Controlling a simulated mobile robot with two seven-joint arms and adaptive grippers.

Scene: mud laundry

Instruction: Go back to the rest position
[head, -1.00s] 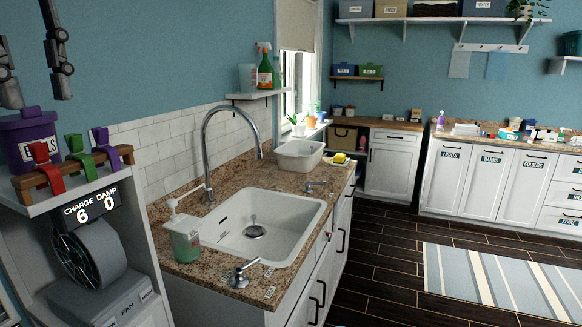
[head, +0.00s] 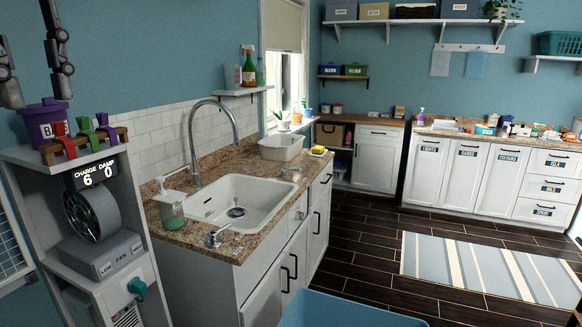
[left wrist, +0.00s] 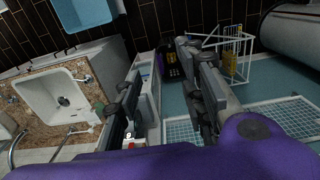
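My left gripper (head: 38,102) hangs at the top left of the head view, in front of the blue wall near the purple tub (head: 44,122). Its two dark fingers are spread apart with nothing between them. The left wrist view also shows both fingers of the left gripper (left wrist: 165,112) apart and empty, with a cabinet and floor behind the gap. My right gripper is in neither view.
A cabinet with a fan (head: 92,214) and coloured clips (head: 84,127) stands at left. The sink counter (head: 185,232) holds a soap bottle (head: 170,208). A blue tub (head: 345,312) shows at the bottom edge. Dark floor (head: 355,262) is open beside the striped rug (head: 480,268).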

